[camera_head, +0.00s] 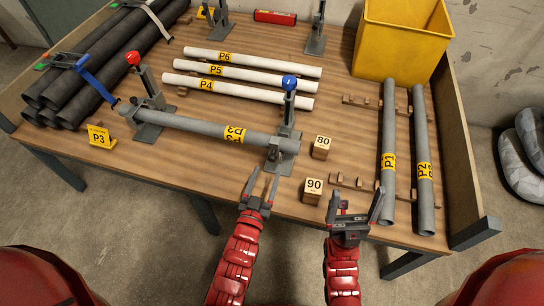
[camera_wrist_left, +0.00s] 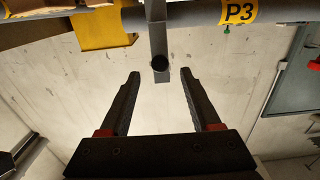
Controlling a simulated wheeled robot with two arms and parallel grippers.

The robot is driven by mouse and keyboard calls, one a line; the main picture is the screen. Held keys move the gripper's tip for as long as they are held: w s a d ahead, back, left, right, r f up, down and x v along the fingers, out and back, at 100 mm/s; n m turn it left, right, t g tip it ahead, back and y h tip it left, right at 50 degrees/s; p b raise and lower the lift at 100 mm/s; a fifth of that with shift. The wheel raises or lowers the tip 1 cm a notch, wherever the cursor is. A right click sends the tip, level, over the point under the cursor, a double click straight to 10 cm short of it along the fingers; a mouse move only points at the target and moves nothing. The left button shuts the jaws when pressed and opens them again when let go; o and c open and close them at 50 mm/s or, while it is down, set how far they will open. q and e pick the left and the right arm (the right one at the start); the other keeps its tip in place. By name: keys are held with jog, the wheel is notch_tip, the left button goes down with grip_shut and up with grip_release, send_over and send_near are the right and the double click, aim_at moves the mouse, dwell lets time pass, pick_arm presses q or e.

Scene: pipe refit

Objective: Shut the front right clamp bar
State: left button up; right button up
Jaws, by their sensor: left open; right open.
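The front right clamp (camera_head: 284,150) has its bar (camera_head: 289,105) standing upright, with a blue knob (camera_head: 290,82) on top. The grey pipe P3 (camera_head: 200,127) lies across this clamp and the front left clamp (camera_head: 150,112). The front left bar also stands up, with a red knob (camera_head: 133,58). My left gripper (camera_head: 265,178) is open and empty at the table's front edge, in front of the front right clamp. My right gripper (camera_head: 356,200) is open and empty.
Blocks 80 (camera_head: 321,147) and 90 (camera_head: 313,190) stand right of the clamp. Pipes P1 (camera_head: 388,150) and P2 (camera_head: 424,160) lie at the right. White pipes (camera_head: 240,88) lie behind P3. A yellow bin (camera_head: 400,40) stands at the back right.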

aim_at(271, 161)
pick_arm(q)
jog(key=x, duration=0.7)
grip_shut()
dwell(1.3)
